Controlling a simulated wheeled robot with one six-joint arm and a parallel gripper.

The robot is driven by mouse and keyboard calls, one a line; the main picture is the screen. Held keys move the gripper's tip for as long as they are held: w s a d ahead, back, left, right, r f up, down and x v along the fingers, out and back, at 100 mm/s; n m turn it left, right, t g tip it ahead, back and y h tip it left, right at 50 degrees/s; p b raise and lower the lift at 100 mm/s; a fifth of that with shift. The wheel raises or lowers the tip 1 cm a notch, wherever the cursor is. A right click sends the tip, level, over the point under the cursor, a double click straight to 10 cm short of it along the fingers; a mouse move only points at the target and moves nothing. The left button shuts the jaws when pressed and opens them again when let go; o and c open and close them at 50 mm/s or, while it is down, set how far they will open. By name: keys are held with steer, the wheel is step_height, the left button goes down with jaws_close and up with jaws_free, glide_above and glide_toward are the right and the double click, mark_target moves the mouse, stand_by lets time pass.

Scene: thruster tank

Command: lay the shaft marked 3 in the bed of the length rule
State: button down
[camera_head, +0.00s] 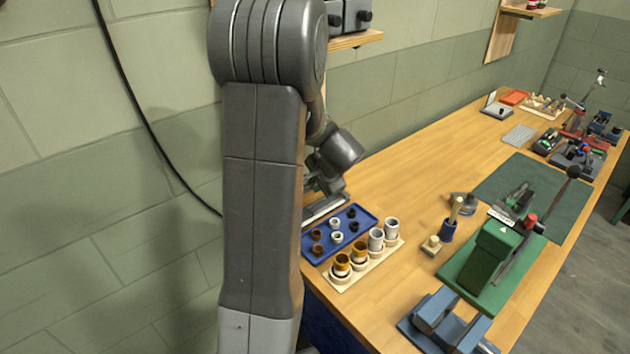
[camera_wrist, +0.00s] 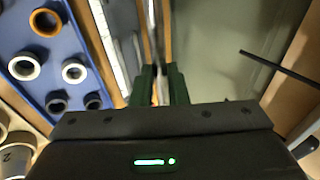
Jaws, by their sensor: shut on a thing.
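In the wrist view my gripper (camera_wrist: 160,88) is shut on a thin pale rod, the shaft (camera_wrist: 156,55), which points away from the camera between the dark green fingers. No number on the shaft can be read. A long silvery strip, seemingly the length rule (camera_wrist: 112,45), lies just left of the shaft, beside the blue tray. It also shows in the head view (camera_head: 325,207), partly behind my arm. Whether the shaft touches the rule or its bed cannot be told. In the head view my arm hides the fingertips and the shaft.
A blue tray (camera_head: 363,222) holds several small rings. A wooden rack (camera_head: 391,249) with several cups stands in front of it. A green press (camera_head: 490,255) and a blue stand (camera_head: 440,318) are further right. The wall (camera_head: 120,200) is close on the left.

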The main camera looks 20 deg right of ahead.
steer(key=shift+f+b, duration=2.9)
steer(key=shift+f, duration=0.9)
steer(key=shift+a+f, duration=0.1)
steer(key=shift+f, duration=0.15)
steer(key=shift+s+f, duration=0.1)
steer(key=c, duration=1.5)
jaws_free()
steer(key=shift+s+f, duration=0.1)
steer(key=shift+s+r, duration=0.1)
steer(key=shift+r, duration=0.4)
steer(key=shift+o, duration=0.8)
steer(key=v, duration=1.3)
steer(key=shift+r+b, duration=0.3)
steer(key=shift+r, duration=0.05)
steer(key=shift+w+f, duration=0.15)
steer(key=shift+w, duration=0.1)
glide_toward(313, 210)
steer(key=x, duration=0.4)
steer(key=shift+w, duration=0.35)
